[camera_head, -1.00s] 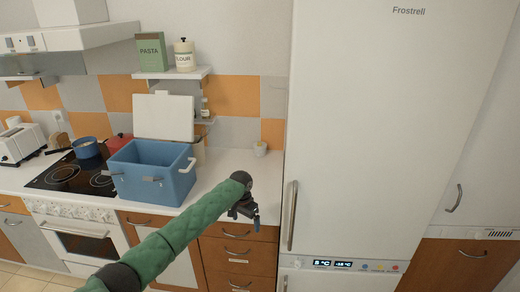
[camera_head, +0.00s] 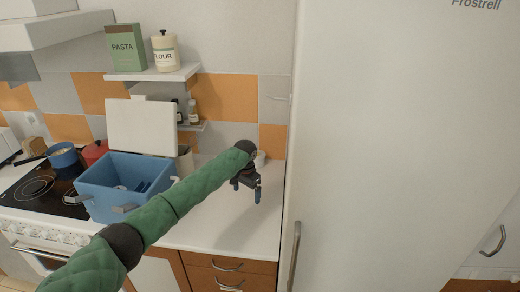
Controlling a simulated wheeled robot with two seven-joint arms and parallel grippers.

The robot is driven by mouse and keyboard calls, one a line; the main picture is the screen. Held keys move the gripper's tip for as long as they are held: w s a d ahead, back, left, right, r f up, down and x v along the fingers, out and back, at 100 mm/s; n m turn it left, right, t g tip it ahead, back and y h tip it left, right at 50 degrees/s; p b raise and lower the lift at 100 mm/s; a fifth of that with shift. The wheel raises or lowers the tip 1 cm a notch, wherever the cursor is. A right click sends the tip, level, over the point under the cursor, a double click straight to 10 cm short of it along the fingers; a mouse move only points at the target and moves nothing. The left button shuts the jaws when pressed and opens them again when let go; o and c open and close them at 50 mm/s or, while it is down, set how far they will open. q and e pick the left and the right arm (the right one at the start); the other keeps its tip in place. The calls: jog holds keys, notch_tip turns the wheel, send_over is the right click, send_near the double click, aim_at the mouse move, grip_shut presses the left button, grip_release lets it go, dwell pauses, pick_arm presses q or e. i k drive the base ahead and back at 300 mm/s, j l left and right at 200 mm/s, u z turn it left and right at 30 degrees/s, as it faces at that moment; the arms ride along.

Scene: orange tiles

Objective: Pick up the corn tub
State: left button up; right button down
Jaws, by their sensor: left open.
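A small pale tub (camera_head: 261,159) stands at the back of the white counter, close to the fridge side. It is mostly hidden behind my left wrist, and no label can be read, so I cannot tell if it is the corn tub. My left gripper (camera_head: 247,190) is open and empty, pointing down above the counter in front of this tub, apart from it. My right gripper is not in view.
A blue cooler box (camera_head: 97,203) with its white lid (camera_head: 142,127) raised stands left of my arm, blue items inside. The tall white fridge (camera_head: 385,150) bounds the right. A shelf (camera_head: 152,73) hangs above. The counter's right part (camera_head: 225,222) is clear.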

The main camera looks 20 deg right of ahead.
aim_at(259, 161)
jog(key=i+l, duration=0.3)
jog(key=i, duration=0.2)
jog(key=i+l, duration=0.35)
jog(key=i, duration=0.15)
